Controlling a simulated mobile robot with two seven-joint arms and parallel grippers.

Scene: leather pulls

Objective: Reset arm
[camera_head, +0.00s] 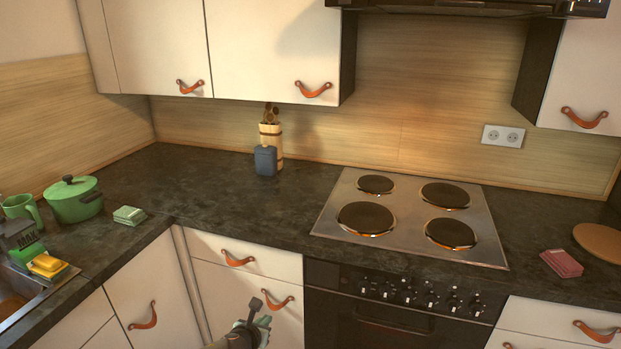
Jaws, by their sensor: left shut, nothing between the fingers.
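My left gripper (260,316) shows at the bottom of the head view, in front of the drawers below the counter. Its jaws are shut with nothing between them. It is near the orange leather pull (277,301) of the lower drawer; I cannot tell whether they touch. Part of my left arm is cut off by the bottom edge.
The dark countertop (215,195) turns a corner at the left. On it are a green pot (75,200), a green mug (20,208), a blue-grey container (265,161), a hob (335,212) and a pink stack (562,263). Upper cabinets (270,45) hang above.

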